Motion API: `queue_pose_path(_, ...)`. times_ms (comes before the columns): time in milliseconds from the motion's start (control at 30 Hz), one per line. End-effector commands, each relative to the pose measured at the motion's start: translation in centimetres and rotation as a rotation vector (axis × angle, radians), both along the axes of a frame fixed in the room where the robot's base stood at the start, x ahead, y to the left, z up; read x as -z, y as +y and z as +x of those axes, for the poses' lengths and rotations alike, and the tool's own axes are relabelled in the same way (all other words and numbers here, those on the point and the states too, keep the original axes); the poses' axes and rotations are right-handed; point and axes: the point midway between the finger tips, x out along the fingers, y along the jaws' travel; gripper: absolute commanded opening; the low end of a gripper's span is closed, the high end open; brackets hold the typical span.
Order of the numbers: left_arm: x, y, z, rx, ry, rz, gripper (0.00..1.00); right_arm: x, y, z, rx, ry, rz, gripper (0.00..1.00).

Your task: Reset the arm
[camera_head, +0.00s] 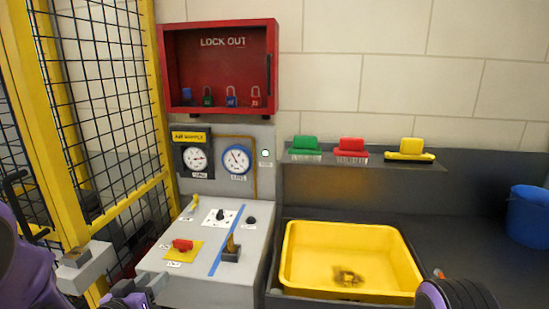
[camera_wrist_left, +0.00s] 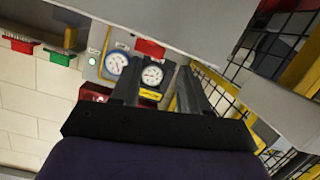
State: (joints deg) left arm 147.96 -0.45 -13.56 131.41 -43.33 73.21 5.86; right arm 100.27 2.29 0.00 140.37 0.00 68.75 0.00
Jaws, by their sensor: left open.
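My left gripper (camera_head: 148,287) is low at the left of the head view, in front of the grey control panel (camera_head: 170,263). In the left wrist view my left gripper (camera_wrist_left: 160,88) has its two dark fingers apart, with nothing seen between them but background gauges. The wrist view is upside down. A purple and dark part of my right arm shows at the bottom right of the head view, but the right gripper itself is not seen.
The panel carries a red handle (camera_head: 182,245) and a yellow-and-black lever (camera_head: 231,248). A yellow mesh fence (camera_head: 160,185) stands left. A yellow tray (camera_head: 300,262) holds a brown patch. A red lockout box (camera_head: 165,65), several brushes and a blue bucket (camera_head: 528,217) stand behind.

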Motion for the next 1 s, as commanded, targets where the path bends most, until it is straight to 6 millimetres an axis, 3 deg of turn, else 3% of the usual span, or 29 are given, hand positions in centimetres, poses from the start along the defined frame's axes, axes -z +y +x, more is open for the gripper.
queue_pose_path(33,4.7,0.6,-1.9,-0.093,0.100,-0.022,0.45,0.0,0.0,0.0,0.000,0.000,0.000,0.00)
queue_pose_path(167,14.5,2.0,-8.4,-0.314,0.344,-0.041,0.45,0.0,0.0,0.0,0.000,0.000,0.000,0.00)
queue_pose_path(200,17.1,2.2,-11.0,-0.372,0.423,-0.039,0.45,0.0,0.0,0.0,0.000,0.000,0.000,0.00)
queue_pose_path(300,22.7,2.5,-18.1,-0.499,0.615,-0.027,0.45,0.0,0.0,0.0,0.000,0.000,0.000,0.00)
queue_pose_path(400,26.6,2.0,-24.9,-0.574,0.783,-0.013,0.45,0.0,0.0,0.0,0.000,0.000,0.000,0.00)
queue_pose_path(500,28.9,1.1,-29.8,-0.573,0.905,0.001,0.45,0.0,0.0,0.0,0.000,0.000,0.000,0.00)
queue_pose_path(600,30.0,1.0,-32.4,-0.575,0.966,0.014,0.45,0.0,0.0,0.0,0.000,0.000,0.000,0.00)
queue_pose_path(1000,30.3,1.0,-33.1,-0.576,0.983,0.020,0.45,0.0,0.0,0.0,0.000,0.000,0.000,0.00)
